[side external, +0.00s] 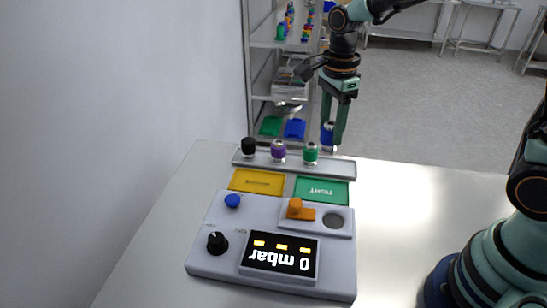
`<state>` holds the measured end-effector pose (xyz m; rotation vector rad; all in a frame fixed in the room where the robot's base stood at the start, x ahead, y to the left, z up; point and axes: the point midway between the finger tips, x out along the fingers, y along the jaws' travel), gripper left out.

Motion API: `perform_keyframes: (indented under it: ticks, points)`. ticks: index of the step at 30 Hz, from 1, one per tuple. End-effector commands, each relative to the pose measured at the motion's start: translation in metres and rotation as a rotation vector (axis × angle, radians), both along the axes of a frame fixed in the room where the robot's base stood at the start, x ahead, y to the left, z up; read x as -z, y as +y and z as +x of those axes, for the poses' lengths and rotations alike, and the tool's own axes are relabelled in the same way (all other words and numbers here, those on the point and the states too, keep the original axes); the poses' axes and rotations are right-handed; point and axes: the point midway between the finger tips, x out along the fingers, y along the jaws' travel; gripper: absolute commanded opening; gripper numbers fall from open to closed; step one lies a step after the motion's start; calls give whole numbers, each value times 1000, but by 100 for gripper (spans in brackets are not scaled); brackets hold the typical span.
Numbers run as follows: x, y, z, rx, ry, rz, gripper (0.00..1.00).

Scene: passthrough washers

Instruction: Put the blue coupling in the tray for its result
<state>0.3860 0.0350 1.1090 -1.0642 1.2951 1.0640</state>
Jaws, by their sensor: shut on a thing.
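My gripper (335,131) is at the back right end of the grey holder, pointing down. It is shut on the blue coupling (327,137), which sits between its fingers, partly covered by them. I cannot tell whether the coupling touches the holder. The yellow tray (257,181) and the green tray (322,190) lie side by side in front of the holder, both empty. The green tray has lettering that appears upside down. The test device (225,266) stands in front of the trays. Its display (279,258) reads "0 mbar", upside down, with several orange marks.
The grey holder (342,168) carries a black coupling (248,147), a purple coupling (278,150) and a green coupling (310,153). The device has a blue button (232,201), a black knob (217,243) and an orange lever (300,212).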

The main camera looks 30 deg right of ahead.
Motion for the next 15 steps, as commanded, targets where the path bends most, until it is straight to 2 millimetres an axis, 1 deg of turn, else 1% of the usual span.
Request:
perform_keyframes:
  ticks: [1, 3, 6, 9, 12, 15]
  points:
    - [14, 0, -2, 0, 6, -1, 0]
    - [31, 0, -1, 0, 6, -1, 0]
    - [54, 0, -2, 0, 7, -1, 0]
    - [73, 0, -2, 0, 5, 0, 0]
    - [85, 0, -1, 0, 2, -1, 0]
    - [91, 0, 0, 0, 1, 0, 0]
